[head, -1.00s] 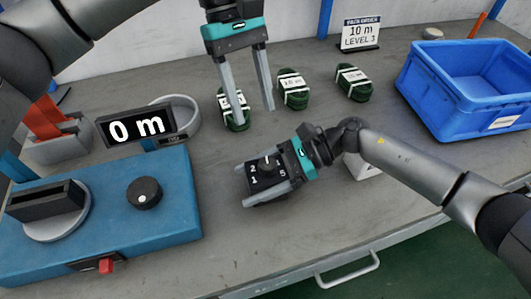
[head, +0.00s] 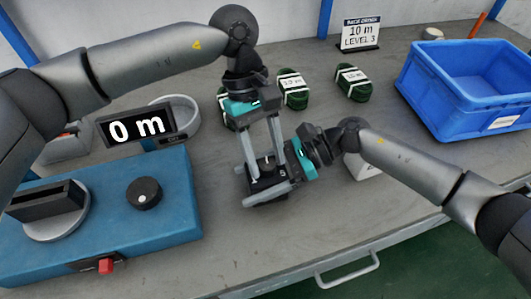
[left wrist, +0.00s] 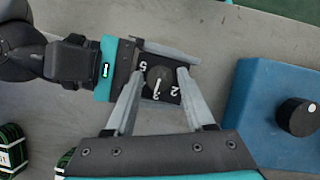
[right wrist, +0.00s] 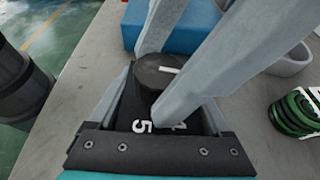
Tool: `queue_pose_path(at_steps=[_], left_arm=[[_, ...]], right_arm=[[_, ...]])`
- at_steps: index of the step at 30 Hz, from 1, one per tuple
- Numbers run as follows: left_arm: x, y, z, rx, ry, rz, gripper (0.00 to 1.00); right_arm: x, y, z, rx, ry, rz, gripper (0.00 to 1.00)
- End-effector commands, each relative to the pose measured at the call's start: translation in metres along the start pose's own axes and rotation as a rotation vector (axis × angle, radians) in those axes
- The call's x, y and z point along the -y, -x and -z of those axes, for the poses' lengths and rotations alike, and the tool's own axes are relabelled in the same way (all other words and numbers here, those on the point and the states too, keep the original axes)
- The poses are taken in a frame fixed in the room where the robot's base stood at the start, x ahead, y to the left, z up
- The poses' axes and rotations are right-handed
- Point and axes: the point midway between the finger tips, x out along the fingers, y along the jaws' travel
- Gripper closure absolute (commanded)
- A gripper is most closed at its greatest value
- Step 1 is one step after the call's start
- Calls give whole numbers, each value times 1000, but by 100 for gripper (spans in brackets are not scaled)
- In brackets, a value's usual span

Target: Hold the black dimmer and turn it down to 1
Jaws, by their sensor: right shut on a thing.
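The black dimmer (left wrist: 173,97) is a small box with a round dark knob (left wrist: 158,78) and white numbers. In the left wrist view the knob's white line points towards the 3. My right gripper (head: 264,193) is shut on the dimmer's sides, low over the table. My left gripper (head: 262,163) points down from above. Its fingers stand on both sides of the knob, with gaps visible in the left wrist view (left wrist: 157,82). The knob and the left fingers also show in the right wrist view (right wrist: 157,72), where the fingers partly hide the numbers.
A blue machine (head: 175,195) with its own black knob (head: 144,193) and a "0 m" display (head: 135,127) stands left. Green coils (head: 293,90) lie behind, near a "10 m LEVEL 3" sign (head: 361,33). A blue crate (head: 460,95) is at the right. The front middle table is clear.

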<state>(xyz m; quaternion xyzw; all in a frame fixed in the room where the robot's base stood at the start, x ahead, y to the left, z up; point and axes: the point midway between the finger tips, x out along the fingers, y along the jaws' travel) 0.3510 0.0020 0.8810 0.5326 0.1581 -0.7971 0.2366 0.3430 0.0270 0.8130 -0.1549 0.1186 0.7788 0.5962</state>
Motion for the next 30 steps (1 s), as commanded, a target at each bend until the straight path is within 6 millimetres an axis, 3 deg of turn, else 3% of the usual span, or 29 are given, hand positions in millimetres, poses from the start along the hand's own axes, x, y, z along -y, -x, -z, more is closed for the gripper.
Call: queue_pose_path(at_steps=[2,14,30], left_arm=[[0,0,0,0,0,0,56],[0,0,0,0,0,0,100],[1,0,0,0,82,-34,100]], right_arm=[[0,0,0,1,0,0,79],[0,0,0,0,0,0,79],[0,0,0,0,0,0,79]])
